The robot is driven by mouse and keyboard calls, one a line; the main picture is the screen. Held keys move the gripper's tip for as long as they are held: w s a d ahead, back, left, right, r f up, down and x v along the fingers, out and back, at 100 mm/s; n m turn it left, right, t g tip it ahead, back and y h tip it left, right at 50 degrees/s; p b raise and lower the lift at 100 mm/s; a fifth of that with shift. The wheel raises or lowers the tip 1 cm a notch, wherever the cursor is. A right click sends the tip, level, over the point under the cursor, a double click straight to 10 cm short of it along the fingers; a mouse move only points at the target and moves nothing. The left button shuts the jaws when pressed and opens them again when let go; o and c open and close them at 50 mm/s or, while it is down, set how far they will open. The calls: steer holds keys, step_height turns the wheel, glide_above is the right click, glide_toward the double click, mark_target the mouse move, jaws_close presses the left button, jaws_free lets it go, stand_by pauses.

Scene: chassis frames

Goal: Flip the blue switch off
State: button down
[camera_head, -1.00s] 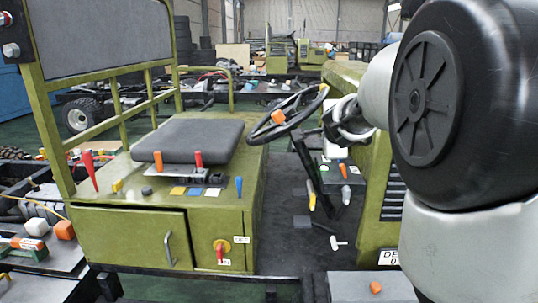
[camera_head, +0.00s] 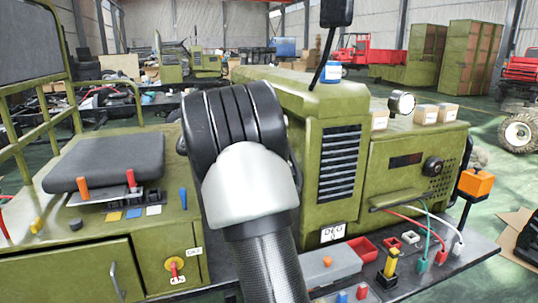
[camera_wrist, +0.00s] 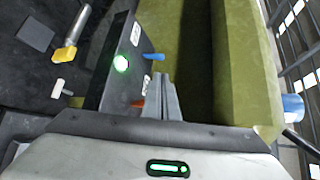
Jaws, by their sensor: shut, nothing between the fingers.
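In the wrist view, a small blue switch (camera_wrist: 153,57) sticks out from the edge of a dark control panel (camera_wrist: 118,85), near a lit green lamp (camera_wrist: 121,63) and white labels. My gripper (camera_wrist: 162,78) is shut and empty. Its fingertips appear just below the blue switch in the picture; I cannot tell whether they touch it. An orange switch (camera_wrist: 138,103) shows just left of the fingers, partly hidden. In the head view my arm hides the panel and my gripper. Another blue lever (camera_head: 183,198) stands on the seat box.
A green vehicle wall (camera_wrist: 238,60) rises right of the fingers in the wrist view. A yellow-ended lever (camera_wrist: 66,53) and a white knob (camera_wrist: 58,88) lie left. In the head view, the seat (camera_head: 105,163) is left and the vented hood (camera_head: 338,165) right of my arm.

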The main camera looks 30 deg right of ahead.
steer(key=shift+s+d+f+m, duration=0.1)
steer(key=shift+f+m, duration=0.2)
steer(key=shift+m, duration=0.1)
steer(key=shift+d, duration=0.15)
steer(key=p+x, duration=0.1)
steer(key=x, duration=0.8)
steer(key=shift+d+f+p, duration=0.2)
steer(key=shift+d+p, duration=0.1)
steer(key=shift+w+a+r+p, duration=0.2)
steer(key=shift+w+a+p, duration=0.1)
steer(key=shift+a+p, duration=0.25)
stand_by(0.6)
steer(key=shift+w+a+f+b, duration=0.1)
steer(key=shift+w+a+b, duration=0.05)
steer(key=shift+a+b, duration=0.35)
steer(key=shift+p, duration=0.3)
